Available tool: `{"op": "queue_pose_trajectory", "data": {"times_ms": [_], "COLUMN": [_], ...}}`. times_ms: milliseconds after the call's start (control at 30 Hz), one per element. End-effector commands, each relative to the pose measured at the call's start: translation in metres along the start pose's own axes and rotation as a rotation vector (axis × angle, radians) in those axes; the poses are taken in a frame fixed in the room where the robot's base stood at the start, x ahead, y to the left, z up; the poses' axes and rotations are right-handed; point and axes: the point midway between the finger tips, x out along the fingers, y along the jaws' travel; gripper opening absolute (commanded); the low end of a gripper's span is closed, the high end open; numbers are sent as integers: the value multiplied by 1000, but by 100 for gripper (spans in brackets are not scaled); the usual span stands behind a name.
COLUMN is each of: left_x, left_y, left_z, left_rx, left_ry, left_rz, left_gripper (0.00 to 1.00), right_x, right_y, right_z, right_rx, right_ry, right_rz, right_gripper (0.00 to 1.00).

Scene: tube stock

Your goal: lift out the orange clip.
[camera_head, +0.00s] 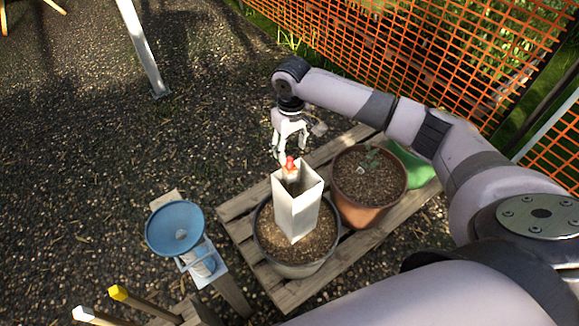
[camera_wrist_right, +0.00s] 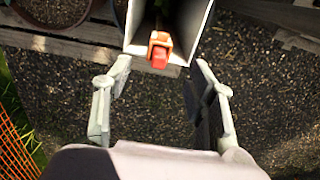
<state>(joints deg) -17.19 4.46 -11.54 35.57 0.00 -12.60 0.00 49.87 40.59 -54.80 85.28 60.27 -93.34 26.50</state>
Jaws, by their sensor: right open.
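The orange clip (camera_head: 290,162) sits at the top of a white square tube (camera_head: 297,212), at its far rim. It also shows in the right wrist view (camera_wrist_right: 159,51), on the near edge of the tube's opening (camera_wrist_right: 190,40). The tube stands upright in a soil-filled pot. My right gripper (camera_head: 280,157) is just beyond the clip in the head view, pointing down. In the right wrist view its fingers (camera_wrist_right: 163,68) are apart and empty, with the clip between and slightly ahead of them. My left gripper is not in view.
The grey pot (camera_head: 292,268) and a terracotta pot (camera_head: 371,212) stand on a wooden pallet (camera_head: 238,226). A green pot (camera_head: 418,170) is behind. A blue dish (camera_head: 174,228) stands at left. Orange mesh fence (camera_head: 450,60) runs behind my arm. Gravel at upper left is mostly clear.

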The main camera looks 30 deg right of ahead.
Motion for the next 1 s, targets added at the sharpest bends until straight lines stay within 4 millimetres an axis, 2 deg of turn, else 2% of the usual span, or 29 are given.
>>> {"op": "queue_pose_trajectory", "data": {"times_ms": [100, 367, 600, 900, 1000], "left_x": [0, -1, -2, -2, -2], "left_y": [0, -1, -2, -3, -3], "left_z": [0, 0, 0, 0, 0], "left_rx": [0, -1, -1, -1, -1], "left_ry": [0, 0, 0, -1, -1], "left_rz": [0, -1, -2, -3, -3], "left_gripper": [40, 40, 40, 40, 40], "right_x": [17, 36, 71, 77, 77], "right_y": [0, 0, 0, 0, 0], "right_z": [0, -1, -2, -3, -3], "right_rx": [0, 1, 0, 0, 0], "right_ry": [0, -2, -2, 1, 1], "right_rz": [0, 1, 1, 1, 1], "right_gripper": [52, 52, 52, 52, 46]}}
